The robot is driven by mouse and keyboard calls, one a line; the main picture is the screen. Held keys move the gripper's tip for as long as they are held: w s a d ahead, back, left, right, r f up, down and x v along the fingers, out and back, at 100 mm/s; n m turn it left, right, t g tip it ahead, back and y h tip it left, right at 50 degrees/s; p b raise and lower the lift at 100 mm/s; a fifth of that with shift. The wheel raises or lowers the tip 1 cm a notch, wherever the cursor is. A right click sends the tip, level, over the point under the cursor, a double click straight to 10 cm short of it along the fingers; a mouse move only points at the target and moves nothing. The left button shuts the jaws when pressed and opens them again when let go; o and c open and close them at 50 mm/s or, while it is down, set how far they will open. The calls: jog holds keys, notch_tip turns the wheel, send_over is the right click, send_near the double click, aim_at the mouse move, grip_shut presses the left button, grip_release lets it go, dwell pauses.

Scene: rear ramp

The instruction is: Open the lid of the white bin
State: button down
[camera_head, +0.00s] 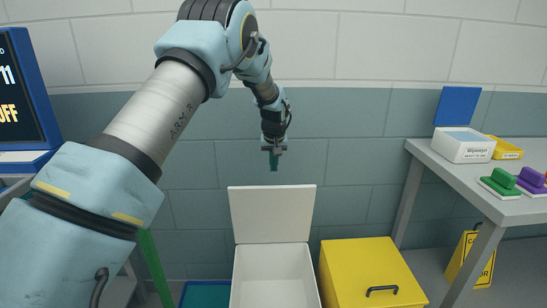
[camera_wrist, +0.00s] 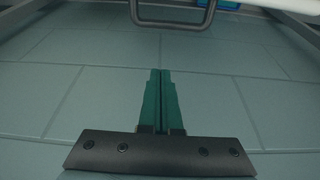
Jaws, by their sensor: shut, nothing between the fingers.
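The white bin (camera_head: 272,278) stands on the floor at the bottom centre of the head view. Its lid (camera_head: 272,213) stands upright at the back edge, and the white inside of the bin shows. My gripper (camera_head: 273,168) hangs above the lid, apart from it in the picture, with its green fingers pointing down. In the wrist view the green fingers of my gripper (camera_wrist: 160,75) are pressed together with nothing between them. A dark handle (camera_wrist: 172,20) shows at the top of the wrist view, beyond the fingertips and not touched.
A yellow bin (camera_head: 370,268) with a closed lid and dark handle stands right of the white bin. A blue-green bin (camera_head: 205,294) is on the left. A grey table (camera_head: 480,180) with a white box (camera_head: 463,147) stands at the right, a yellow floor sign (camera_head: 470,260) beneath it.

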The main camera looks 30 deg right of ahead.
jog(key=f+p, duration=0.1)
jog(key=s+f+p, duration=0.1)
jog(key=f, duration=0.1)
jog(key=s+a+f, duration=0.1)
jog(key=shift+s+f+p, duration=0.15)
jog(key=shift+p, duration=0.25)
